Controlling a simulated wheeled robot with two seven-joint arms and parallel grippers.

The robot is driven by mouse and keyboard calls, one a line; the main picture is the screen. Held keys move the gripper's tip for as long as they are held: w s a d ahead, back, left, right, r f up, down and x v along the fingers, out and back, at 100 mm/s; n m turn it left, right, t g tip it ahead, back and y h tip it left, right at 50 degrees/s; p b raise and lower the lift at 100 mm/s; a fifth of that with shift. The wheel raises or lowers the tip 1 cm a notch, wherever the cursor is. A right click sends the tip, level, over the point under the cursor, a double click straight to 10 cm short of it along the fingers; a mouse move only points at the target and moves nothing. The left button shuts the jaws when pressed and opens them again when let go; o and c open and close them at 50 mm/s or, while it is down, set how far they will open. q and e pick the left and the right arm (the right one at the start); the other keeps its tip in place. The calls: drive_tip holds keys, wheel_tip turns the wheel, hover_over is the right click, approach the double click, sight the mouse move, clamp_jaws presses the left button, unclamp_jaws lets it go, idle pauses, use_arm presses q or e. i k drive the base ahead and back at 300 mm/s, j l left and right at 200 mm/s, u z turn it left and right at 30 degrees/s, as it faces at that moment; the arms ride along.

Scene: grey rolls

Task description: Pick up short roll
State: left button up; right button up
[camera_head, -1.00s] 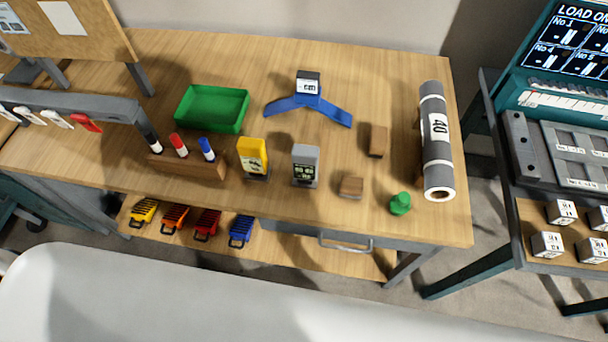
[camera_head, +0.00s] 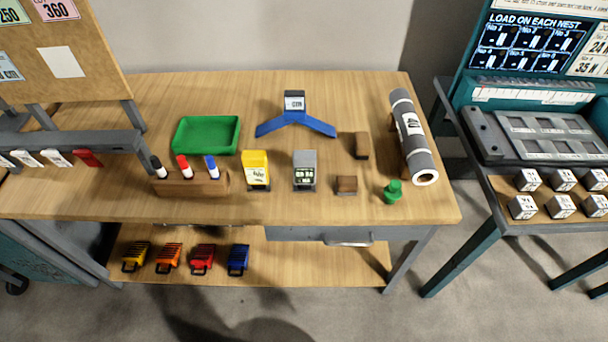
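One grey roll (camera_head: 411,135) lies at the right end of the wooden workbench (camera_head: 300,210). It has dark bands, a white label and a hollow near end. Brown wooden pieces show at its left side and partly under it; its contact with them is unclear. No second roll is in view, so I cannot compare its length. Neither of my grippers is in view.
A green tray (camera_head: 207,152), a blue angled stand (camera_head: 295,127), a marker block (camera_head: 190,184), yellow (camera_head: 256,170) and grey devices (camera_head: 304,170), wooden blocks (camera_head: 346,185) and a green knobbed piece (camera_head: 392,192) occupy the bench. A teal station (camera_head: 535,112) stands right.

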sight(419, 158)
drive_tip(key=u, duration=3.05)
drive_tip(key=z, duration=3.8)
drive_tip(key=i+l+u, duration=0.2)
drive_tip(key=u, duration=0.25)
drive_tip(key=i+l+u, duration=0.25)
drive_tip(key=u, duration=0.15)
